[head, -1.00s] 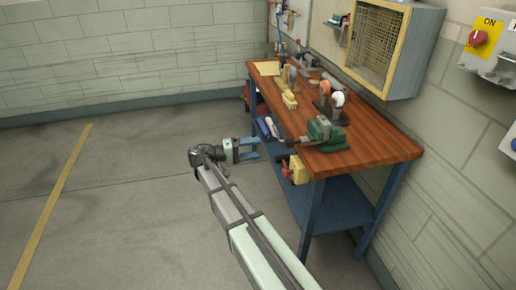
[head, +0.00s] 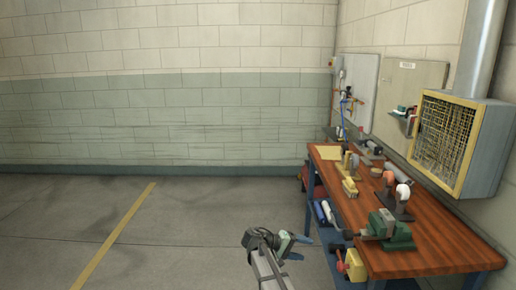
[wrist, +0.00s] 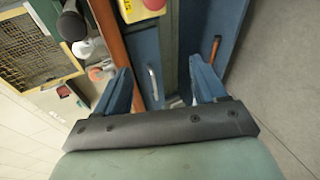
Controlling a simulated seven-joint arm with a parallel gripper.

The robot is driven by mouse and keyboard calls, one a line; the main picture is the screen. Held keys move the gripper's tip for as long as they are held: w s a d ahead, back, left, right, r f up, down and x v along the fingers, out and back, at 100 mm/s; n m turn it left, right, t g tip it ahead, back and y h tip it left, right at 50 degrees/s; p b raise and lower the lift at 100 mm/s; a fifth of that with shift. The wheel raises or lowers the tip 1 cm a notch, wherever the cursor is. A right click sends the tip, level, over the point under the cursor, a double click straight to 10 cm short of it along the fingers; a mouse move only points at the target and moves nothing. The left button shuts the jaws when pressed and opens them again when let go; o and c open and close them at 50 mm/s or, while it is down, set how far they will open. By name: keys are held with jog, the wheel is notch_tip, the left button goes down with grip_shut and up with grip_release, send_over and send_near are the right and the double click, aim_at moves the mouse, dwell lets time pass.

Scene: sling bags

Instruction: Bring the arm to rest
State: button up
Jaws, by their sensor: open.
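My gripper (head: 304,248) is at the lower middle of the head view, to the left of the workbench and apart from it. Its two blue fingers are spread and point toward the bench. In the wrist view my gripper (wrist: 160,90) shows both blue fingers wide apart, with nothing held between them. Beyond the fingers are the blue bench frame and the bench's wooden edge.
The wooden workbench (head: 440,255) with blue legs stands at the right. It holds a green vise (head: 393,232), a yellow block (head: 350,188) and several tools. A yellow and red item (head: 354,264) hangs at its near left side. A mesh-front cabinet (head: 446,140) is on the wall. The floor at the left is clear.

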jog(key=s+a+f+n+g+y, duration=0.1)
jog(key=s+a+f+g+y, duration=0.3)
jog(key=s+f, duration=0.75)
jog(key=s+a+f+t+y, duration=0.1)
jog(key=s+a+f+y, duration=0.1)
jog(key=s+f+y, duration=0.9)
jog(key=s+d+f+m+g, duration=0.1)
jog(key=s+d+f+g, duration=0.1)
jog(key=s+f, duration=0.4)
jog(key=s+d+f+m+g+h, duration=0.1)
jog(key=s+f, duration=0.5)
jog(key=s, duration=0.8)
jog(key=s+d+f+m+g, duration=0.1)
jog(key=s+d+f+g, duration=0.2)
jog(key=s+f, duration=0.3)
jog(key=s, duration=0.4)
jog(key=shift+s+d+h, duration=0.35)
jog(key=shift+s+h, duration=0.05)
